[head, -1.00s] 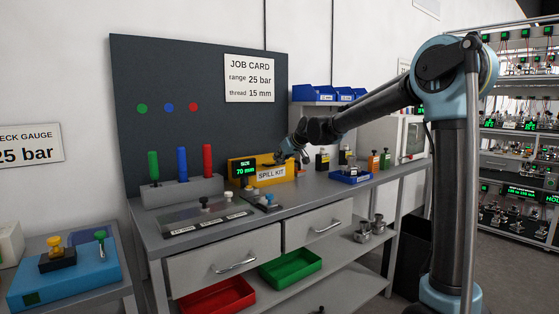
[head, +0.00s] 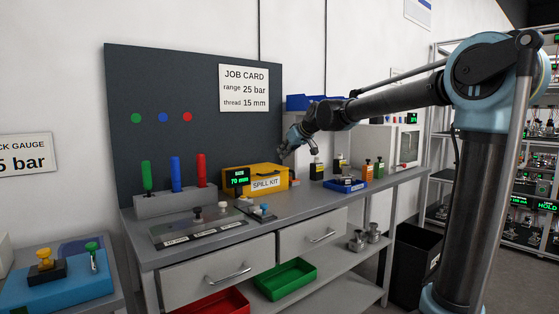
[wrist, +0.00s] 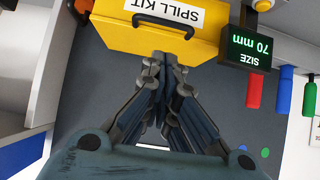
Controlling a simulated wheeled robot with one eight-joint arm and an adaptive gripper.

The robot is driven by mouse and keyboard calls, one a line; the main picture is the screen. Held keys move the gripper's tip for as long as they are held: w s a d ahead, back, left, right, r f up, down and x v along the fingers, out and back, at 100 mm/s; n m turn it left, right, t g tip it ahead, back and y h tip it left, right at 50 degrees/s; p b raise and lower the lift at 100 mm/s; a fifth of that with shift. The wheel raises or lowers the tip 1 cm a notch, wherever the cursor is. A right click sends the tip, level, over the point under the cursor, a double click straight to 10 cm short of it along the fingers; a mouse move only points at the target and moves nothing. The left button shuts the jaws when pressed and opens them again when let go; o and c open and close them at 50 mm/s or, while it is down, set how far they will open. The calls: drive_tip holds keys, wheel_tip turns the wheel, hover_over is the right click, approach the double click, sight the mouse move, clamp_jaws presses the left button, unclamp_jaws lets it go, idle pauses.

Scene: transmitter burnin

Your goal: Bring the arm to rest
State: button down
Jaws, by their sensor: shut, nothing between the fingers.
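My gripper (head: 282,154) is at the end of my outstretched arm, just above and beside the right end of the yellow spill kit box (head: 247,186) on the bench. In the wrist view my gripper (wrist: 166,62) has its fingers together with nothing between them. The fingertips point at the spill kit (wrist: 178,32) and overlap its edge in that view; I cannot tell the exact gap. My upper arm stands at the right of the head view.
The grey bench (head: 300,212) bears a block with green, blue and red handles (head: 175,198), a size display (head: 237,180) and a blue tray (head: 345,185). A dark board (head: 200,90) stands behind. Blue bins (head: 310,102) hang near my forearm. A black bin (head: 412,265) stands on the floor.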

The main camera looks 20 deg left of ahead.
drive_tip(key=s+d+f+m+h, duration=0.2)
drive_tip(key=s+d+f, duration=0.3)
drive_tip(key=d, duration=0.5)
drive_tip(key=s+d+f+m+g+h, duration=0.1)
drive_tip(key=s+d+f, duration=0.35)
drive_tip(key=d, duration=0.45)
drive_tip(key=s+d+f+m+h, duration=0.2)
drive_tip(key=s+d+f, duration=0.3)
drive_tip(key=d, duration=0.5)
drive_tip(key=s+d+f+m+g+h, duration=0.1)
drive_tip(key=s+d+f+m, duration=0.1)
drive_tip(key=s+d+f, duration=0.6)
drive_tip(key=s+d+f+m+g+h, duration=0.2)
drive_tip(key=s+d+f+m, duration=0.1)
drive_tip(key=s+d+f, duration=0.5)
drive_tip(key=s+f, duration=0.3)
drive_tip(key=s, duration=0.3)
drive_tip(key=shift+d, duration=0.2)
